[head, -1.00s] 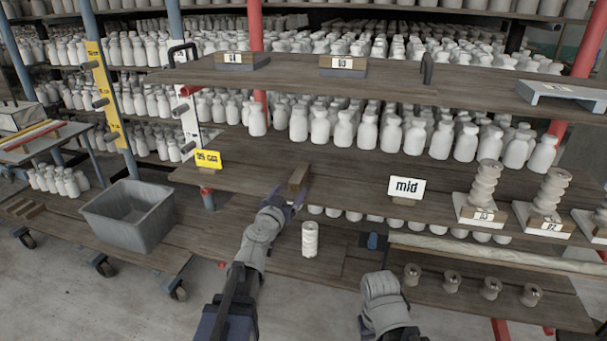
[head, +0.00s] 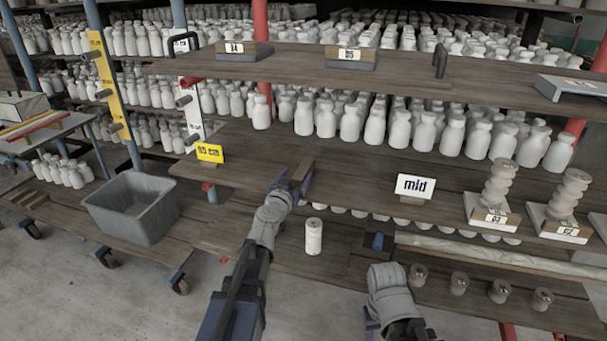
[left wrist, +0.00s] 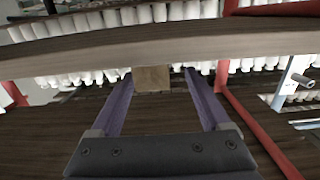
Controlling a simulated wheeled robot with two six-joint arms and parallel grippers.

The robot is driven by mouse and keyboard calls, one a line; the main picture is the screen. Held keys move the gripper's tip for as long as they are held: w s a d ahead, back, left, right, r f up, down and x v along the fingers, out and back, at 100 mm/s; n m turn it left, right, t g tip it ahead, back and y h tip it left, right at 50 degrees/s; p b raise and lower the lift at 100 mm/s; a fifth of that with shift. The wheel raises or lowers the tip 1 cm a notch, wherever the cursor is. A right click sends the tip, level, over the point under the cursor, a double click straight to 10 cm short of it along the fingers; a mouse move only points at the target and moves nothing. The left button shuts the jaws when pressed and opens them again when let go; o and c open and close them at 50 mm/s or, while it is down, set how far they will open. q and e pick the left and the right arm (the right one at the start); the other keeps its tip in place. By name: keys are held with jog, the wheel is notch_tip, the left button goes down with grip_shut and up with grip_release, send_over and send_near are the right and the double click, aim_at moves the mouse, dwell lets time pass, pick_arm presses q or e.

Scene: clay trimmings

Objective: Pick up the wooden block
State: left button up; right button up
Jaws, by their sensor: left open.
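The wooden block (head: 302,172) is a small brown bar lying on the middle shelf board, left of the "mid" sign. My left gripper (head: 293,184) reaches it from the front, with its purple fingers open around the block's near end. In the left wrist view the block (left wrist: 152,79) shows its square end between the fingertips (left wrist: 158,74), nearer the left finger, with a clear gap to the right finger. Whether the left finger touches it I cannot tell. My right arm is low at the front; a purple part of its gripper (head: 371,321) shows, mostly hidden.
A white cylinder (head: 313,236) stands on the lower shelf. A grey bin (head: 133,207) sits at left. An upper board (head: 400,72) overhangs behind.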

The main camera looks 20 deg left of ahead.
aim_at(303, 168)
pick_arm(q)
jog(key=w, duration=0.3)
jog(key=w+d, duration=0.1)
jog(key=w, duration=0.1)
jog(key=shift+w+f, duration=0.1)
jog(key=shift+f, duration=0.15)
grip_shut()
dwell(0.4)
